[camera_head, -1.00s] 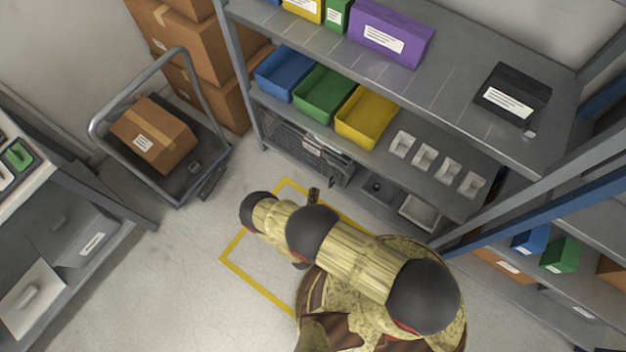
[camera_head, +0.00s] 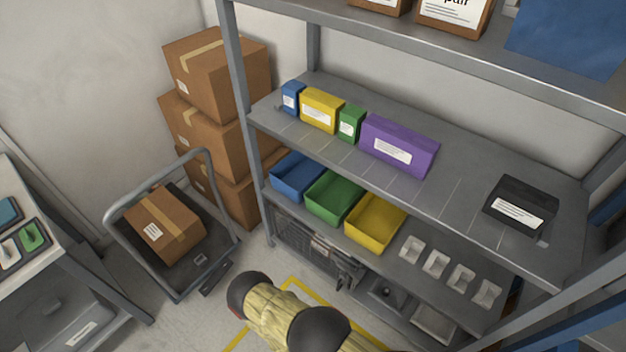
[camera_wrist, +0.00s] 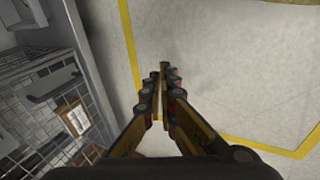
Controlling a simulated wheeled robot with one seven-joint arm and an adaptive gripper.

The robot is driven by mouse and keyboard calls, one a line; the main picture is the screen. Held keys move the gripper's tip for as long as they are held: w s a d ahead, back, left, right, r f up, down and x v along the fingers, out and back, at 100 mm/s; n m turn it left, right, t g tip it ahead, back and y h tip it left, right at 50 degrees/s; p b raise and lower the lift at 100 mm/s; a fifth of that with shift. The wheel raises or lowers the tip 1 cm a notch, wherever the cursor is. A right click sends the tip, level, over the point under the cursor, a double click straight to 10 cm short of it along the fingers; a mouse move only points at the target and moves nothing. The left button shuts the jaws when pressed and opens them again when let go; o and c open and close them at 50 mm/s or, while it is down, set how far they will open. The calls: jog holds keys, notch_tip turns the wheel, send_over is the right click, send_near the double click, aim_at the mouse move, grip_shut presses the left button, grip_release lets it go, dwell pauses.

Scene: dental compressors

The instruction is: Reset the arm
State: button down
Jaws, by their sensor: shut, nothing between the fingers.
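My gripper (camera_wrist: 164,72) shows in the wrist view with its two fingers together at the tips and nothing between them. It points down over the bare grey floor, beside a yellow floor line. In the head view my arm (camera_head: 285,312) is at the bottom middle, in front of the shelf unit. A small dark part at the arm's far side, near the lower shelf, may be my gripper, but it is too small to tell.
The grey shelf unit (camera_head: 470,215) holds boxes and blue, green and yellow bins (camera_head: 375,222). A wire basket (camera_wrist: 50,85) is left of my gripper. A cart (camera_head: 180,285) with a carton stands at left, before stacked cartons (camera_head: 215,130). The yellow-lined floor (camera_wrist: 215,60) is clear.

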jog(key=a+r+m+g+y, duration=0.1)
jog(key=a+r+m+g, duration=0.15)
jog(key=a+r, duration=0.4)
jog(key=a+r+m+g, duration=0.1)
jog(key=a+r+g, duration=0.2)
jog(key=r, duration=0.7)
notch_tip(320, 180, up, 24)
jog(key=w+d+m+g+y+p, duration=0.1)
jog(key=w+d+g, duration=0.1)
jog(key=s+d+r+m+t+p, duration=0.1)
jog(key=d+r+m+t, duration=0.1)
jog(key=d+r, duration=0.6)
jog(key=s+d+r+m+t+p, duration=0.1)
jog(key=d+r, duration=0.8)
jog(key=r, duration=1.4)
jog(key=s+d+r+m+t, duration=0.2)
jog(key=d+r+t, duration=0.3)
jog(key=d+r, duration=0.4)
notch_tip(320, 180, up, 8)
jog(key=shift+s+d+f+m+p, duration=0.15)
jog(key=shift+s+f+m+p, duration=0.1)
jog(key=shift+s+m+p, duration=0.25)
jog(key=shift+s, duration=0.1)
